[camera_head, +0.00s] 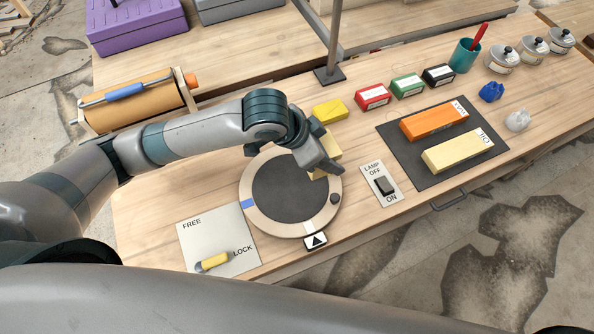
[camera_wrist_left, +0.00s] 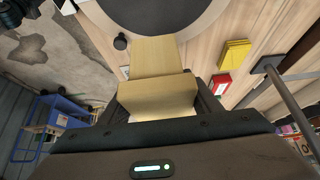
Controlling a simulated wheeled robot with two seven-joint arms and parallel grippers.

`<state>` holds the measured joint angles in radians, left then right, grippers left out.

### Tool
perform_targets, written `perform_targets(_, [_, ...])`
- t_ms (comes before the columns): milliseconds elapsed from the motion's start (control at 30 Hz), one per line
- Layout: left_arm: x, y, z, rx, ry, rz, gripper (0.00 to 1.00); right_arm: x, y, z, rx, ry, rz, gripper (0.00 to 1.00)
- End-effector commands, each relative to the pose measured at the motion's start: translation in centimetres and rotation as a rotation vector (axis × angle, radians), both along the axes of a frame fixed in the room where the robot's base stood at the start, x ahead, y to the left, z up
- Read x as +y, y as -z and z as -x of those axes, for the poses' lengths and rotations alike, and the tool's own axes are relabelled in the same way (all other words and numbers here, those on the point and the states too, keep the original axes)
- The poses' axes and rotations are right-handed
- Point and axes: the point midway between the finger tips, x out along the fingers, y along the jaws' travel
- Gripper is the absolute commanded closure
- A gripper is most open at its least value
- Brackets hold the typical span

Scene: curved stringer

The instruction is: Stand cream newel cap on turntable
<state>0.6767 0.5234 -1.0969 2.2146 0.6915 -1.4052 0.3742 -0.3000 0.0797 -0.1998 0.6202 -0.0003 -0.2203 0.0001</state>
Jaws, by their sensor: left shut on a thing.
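The cream newel cap (camera_head: 331,148) is a pale stepped block, partly hidden by my left gripper (camera_head: 320,156) in the head view. My left gripper is shut on it. In the left wrist view the cap (camera_wrist_left: 156,58) fills the space between the fingers, its narrower part pointing away from the palm. The turntable (camera_head: 256,221) has a pale wooden rim and a dark round top; it also shows in the left wrist view (camera_wrist_left: 162,12). The gripper and cap are over its upper right rim in the head view. I cannot tell whether the cap touches it. My right gripper is not in view.
A lamp switch plate (camera_head: 382,186) lies right of the turntable, and a FREE/LOCK plate (camera_head: 213,248) lies lower left. A yellow block (camera_head: 330,111) and a metal post (camera_head: 333,45) are behind. A dark mat (camera_head: 446,178) holds orange and cream boxes.

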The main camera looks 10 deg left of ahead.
Motion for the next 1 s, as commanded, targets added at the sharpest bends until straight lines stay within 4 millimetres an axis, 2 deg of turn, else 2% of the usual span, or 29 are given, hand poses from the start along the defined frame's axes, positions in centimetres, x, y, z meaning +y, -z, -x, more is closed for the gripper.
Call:
perform_targets(33, [1.2,0.4,0.4,0.003,-0.003,-0.004,0.70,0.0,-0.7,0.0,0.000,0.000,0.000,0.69])
perform_targets(200, [4.0,2.3,1.5,0.002,-0.002,-0.003,0.70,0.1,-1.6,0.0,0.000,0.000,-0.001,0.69])
perform_targets(400, [6.0,3.7,2.2,0.002,0.000,0.000,0.70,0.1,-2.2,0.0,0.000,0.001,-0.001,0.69])
perform_targets(833, [6.2,4.1,2.3,-0.001,0.000,0.001,0.70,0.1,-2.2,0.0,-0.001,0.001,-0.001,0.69])
perform_targets(1000, [6.2,5.5,2.3,0.003,-0.001,0.000,0.70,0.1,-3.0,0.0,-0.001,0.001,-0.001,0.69])
